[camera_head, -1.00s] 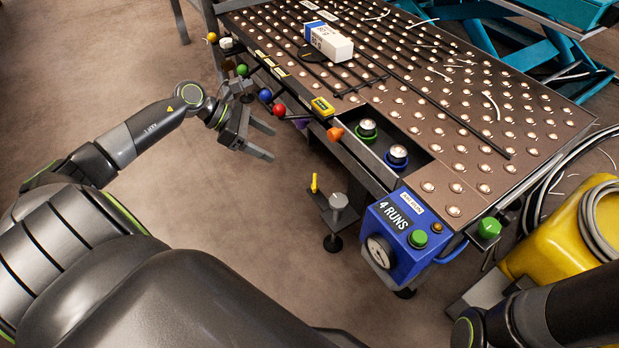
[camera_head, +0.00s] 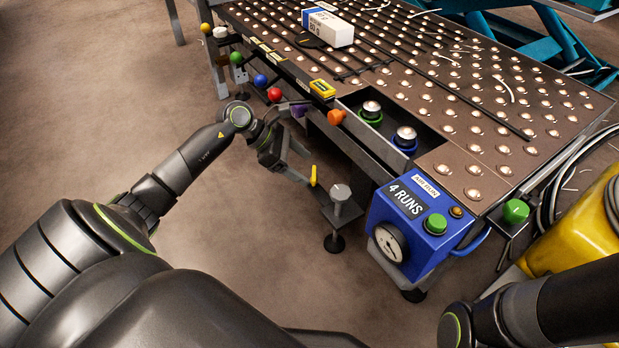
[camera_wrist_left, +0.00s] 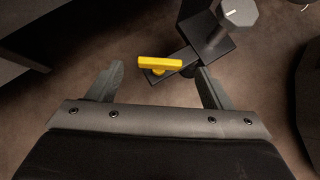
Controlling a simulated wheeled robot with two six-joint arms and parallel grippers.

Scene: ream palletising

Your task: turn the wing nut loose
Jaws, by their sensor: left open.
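The wing nut is a yellow bar (camera_head: 313,175) on a small dark bracket beside the table's near side. In the left wrist view the yellow wing nut (camera_wrist_left: 160,63) lies across the gap between my fingertips, at the bracket's end. My left gripper (camera_head: 299,168) is open, with its fingers pointing toward the wing nut. In the left wrist view my left gripper (camera_wrist_left: 161,72) has its fingers wide apart, with nothing clamped. Whether a finger touches the nut or bracket I cannot tell. My right gripper is not in view.
A grey knob (camera_head: 340,193) stands on the same bracket, right of the nut. A blue control box (camera_head: 420,230) with a dial and green button is close on the right. The ball-topped table (camera_head: 480,170) is above. Bare floor (camera_head: 230,265) lies to the near left.

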